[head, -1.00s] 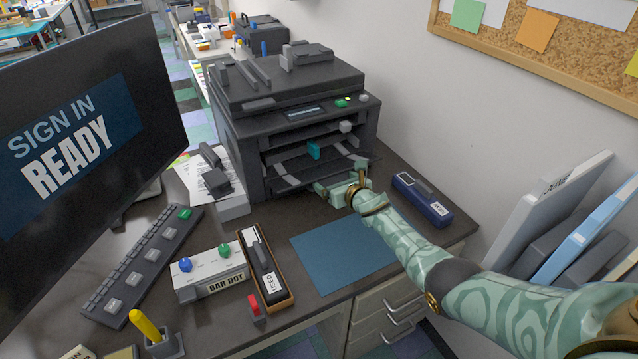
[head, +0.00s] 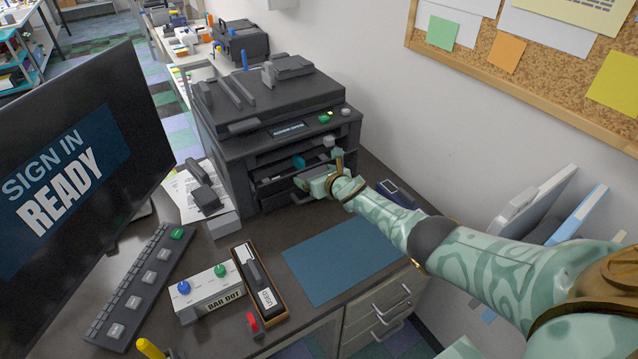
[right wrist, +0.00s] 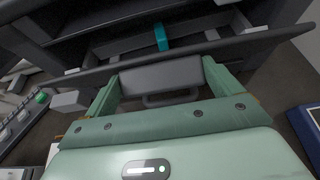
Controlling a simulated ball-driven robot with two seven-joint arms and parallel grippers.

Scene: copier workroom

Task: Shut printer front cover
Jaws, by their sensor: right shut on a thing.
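The dark grey printer (head: 285,120) stands on the desk against the wall. Its front cover (right wrist: 80,76) hangs open, tilted part way, and the bay with a teal lever (head: 299,162) shows above it. The lever also shows in the right wrist view (right wrist: 161,37). My right gripper (head: 312,181) is at the front of the cover, in its right half. In the right wrist view, my fingers are shut on the cover's grey handle (right wrist: 162,76). The fingers hide part of the cover in the head view. My left gripper is out of view.
A blue mat (head: 340,258) lies before the printer. A dark blue stapler-like item (head: 397,192) is right of it, partly behind my right arm. A grey device (head: 207,194) on papers stands left. A monitor (head: 80,170) and keyboard (head: 140,285) fill the left side.

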